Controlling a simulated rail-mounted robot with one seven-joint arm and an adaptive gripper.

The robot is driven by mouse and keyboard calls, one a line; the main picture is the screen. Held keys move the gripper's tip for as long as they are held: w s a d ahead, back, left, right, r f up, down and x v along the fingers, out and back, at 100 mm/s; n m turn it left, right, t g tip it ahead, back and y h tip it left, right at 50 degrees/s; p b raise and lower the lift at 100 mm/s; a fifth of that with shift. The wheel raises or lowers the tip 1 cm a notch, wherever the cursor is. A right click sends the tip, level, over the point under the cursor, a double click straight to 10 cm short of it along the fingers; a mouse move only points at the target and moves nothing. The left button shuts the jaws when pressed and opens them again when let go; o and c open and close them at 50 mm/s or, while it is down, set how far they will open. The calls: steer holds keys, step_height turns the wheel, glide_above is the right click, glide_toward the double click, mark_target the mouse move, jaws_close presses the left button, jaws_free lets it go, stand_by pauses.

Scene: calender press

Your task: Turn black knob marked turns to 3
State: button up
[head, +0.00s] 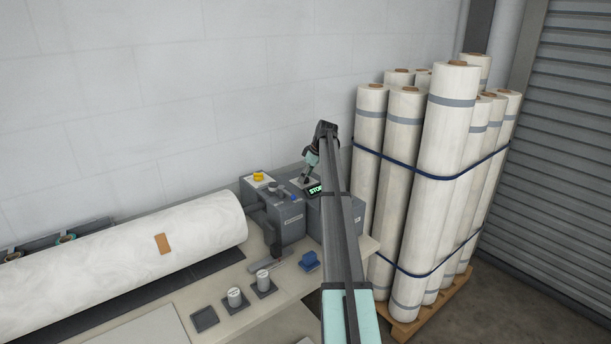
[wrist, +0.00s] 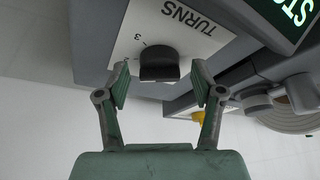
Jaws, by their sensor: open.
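The black knob (wrist: 159,66) shows in the wrist view at the edge of a white plate (wrist: 182,24) marked TURNS, with a 3 visible beside the knob. My gripper (wrist: 159,80) is open, with one finger on each side of the knob and gaps on both sides. In the head view my gripper (head: 308,178) is over the grey control box by the green-lit display (head: 315,190). The knob is too small or hidden to make out there. The display's lit letters show partly in the wrist view (wrist: 297,12). Which mark the knob points at is unclear.
A grey machine housing (head: 290,218) with a yellow button (head: 258,176) stands left of the control box. A large white roll (head: 120,250) lies further left. Upright strapped rolls (head: 440,130) stand on a pallet at the right.

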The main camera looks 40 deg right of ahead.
steer(key=c, duration=1.1)
steer(key=shift+c, duration=0.2)
steer(key=shift+f+m+b, duration=0.15)
steer(key=shift+m+b, duration=0.25)
steer(key=shift+a+m+t+h+b, duration=0.15)
steer(key=shift+m+t+h+b, duration=0.15)
steer(key=shift+m+b, duration=0.25)
steer(key=m+h+b, duration=0.1)
steer(key=m, duration=0.2)
steer(key=shift+s+m+b, duration=0.1)
steer(key=shift+m+b, duration=0.15)
steer(key=shift+b, duration=0.1)
steer(key=m+h+b, duration=0.1)
steer(key=m, duration=0.2)
steer(key=m+h, duration=0.1)
steer(key=m, duration=0.2)
steer(key=shift+a+h+b, duration=0.15)
steer(key=shift+h+b, duration=0.2)
steer(key=shift+h, duration=0.05)
steer(key=shift+m, duration=0.4)
